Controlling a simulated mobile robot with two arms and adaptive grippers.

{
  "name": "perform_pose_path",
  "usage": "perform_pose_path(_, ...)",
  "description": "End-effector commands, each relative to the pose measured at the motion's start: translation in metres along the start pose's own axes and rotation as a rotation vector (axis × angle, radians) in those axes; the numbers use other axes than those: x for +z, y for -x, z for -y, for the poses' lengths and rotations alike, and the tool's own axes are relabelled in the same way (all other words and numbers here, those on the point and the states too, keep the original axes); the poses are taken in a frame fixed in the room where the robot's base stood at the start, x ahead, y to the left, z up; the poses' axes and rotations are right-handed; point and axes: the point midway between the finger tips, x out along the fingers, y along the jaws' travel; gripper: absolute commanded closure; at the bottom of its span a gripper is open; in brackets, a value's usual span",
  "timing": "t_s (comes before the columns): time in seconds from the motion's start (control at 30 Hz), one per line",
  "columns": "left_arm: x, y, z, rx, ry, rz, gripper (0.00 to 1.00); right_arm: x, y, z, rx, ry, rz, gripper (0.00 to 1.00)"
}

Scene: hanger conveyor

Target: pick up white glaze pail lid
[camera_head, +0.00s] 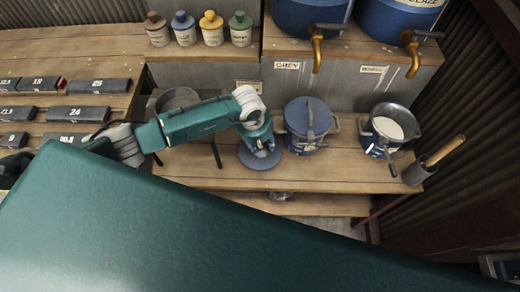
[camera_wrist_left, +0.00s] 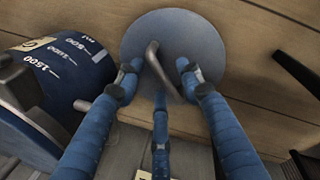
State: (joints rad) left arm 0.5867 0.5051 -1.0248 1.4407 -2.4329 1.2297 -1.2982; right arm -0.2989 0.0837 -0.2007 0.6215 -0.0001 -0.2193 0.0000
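The lid, a flat round blue-grey disc with a bent metal handle, lies on the wooden bench in the head view (camera_head: 257,160), mostly under my left gripper. In the left wrist view the lid (camera_wrist_left: 200,38) fills the top middle, its handle rising between the fingers. My left gripper (camera_head: 262,147) points down over the lid. Its blue fingers (camera_wrist_left: 159,75) are spread around the handle with gaps on both sides. Whether the fingertips touch the disc is unclear. An open pail of white glaze (camera_head: 369,140) stands to the right. My right gripper is not in view.
A lidded blue pail (camera_head: 308,118) stands just right of my left gripper. A holder with a wooden-handled tool (camera_head: 418,173) is at the bench's right end. Large tanks with brass taps (camera_head: 317,50) and several small bottles (camera_head: 211,28) stand behind. Numbered dark blocks (camera_head: 89,114) lie left.

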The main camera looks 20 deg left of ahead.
Motion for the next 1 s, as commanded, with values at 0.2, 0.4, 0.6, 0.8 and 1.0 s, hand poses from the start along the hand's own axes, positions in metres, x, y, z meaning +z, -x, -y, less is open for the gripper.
perform_pose_path(0.2, 0.000, 0.000, 0.000, 0.000, 0.000, 0.000, 0.96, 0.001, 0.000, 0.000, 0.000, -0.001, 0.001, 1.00)
perform_pose_path(0.4, 0.000, 0.001, -0.001, 0.001, 0.001, 0.000, 1.00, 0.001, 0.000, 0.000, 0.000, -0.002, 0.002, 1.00)
perform_pose_path(0.6, 0.000, 0.001, 0.000, 0.001, 0.000, -0.001, 1.00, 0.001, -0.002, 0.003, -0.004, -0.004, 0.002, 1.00)
perform_pose_path(0.8, 0.002, 0.007, 0.000, 0.004, -0.002, -0.002, 1.00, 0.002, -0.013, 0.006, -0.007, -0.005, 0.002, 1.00)
perform_pose_path(1.0, 0.001, 0.047, -0.009, 0.008, -0.003, -0.004, 1.00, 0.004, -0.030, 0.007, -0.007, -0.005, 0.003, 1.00)
